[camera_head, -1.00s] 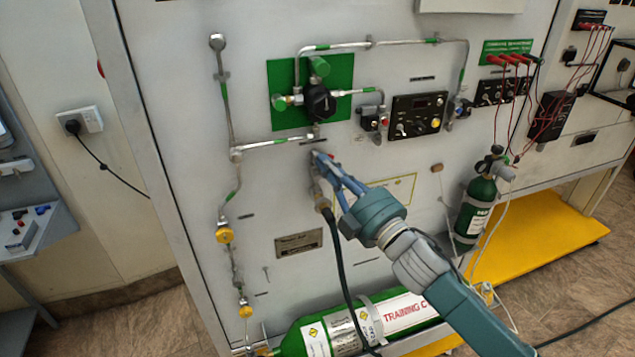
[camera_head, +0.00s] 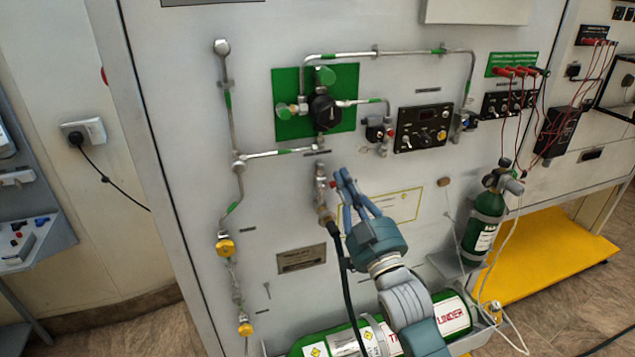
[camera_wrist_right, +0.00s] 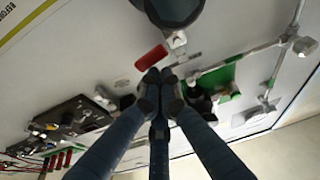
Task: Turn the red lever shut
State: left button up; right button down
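The red lever (camera_wrist_right: 150,57) shows in the right wrist view, sticking out to one side of a small metal valve (camera_wrist_right: 178,42). In the head view the valve (camera_head: 321,182) sits on the panel above a black hose, and the lever is a small red spot (camera_head: 333,184) on its right side. My right gripper (camera_head: 346,174) is just right of the valve, fingers pointing up at the panel. In the right wrist view its fingertips (camera_wrist_right: 160,75) are drawn together, close to the lever, with nothing seen between them. Contact with the lever cannot be told. My left gripper is out of view.
A black regulator (camera_head: 325,111) on a green plate and metal pipes are above the valve. The black hose (camera_head: 343,285) hangs below it. A green cylinder (camera_head: 340,342) lies at the bottom, and a small green cylinder (camera_head: 484,225) stands at the right.

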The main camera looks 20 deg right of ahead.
jog(key=shift+d+f+m, duration=0.1)
jog(key=shift+f+m, duration=0.15)
jog(key=shift+m, duration=0.45)
jog(key=shift+h, duration=0.4)
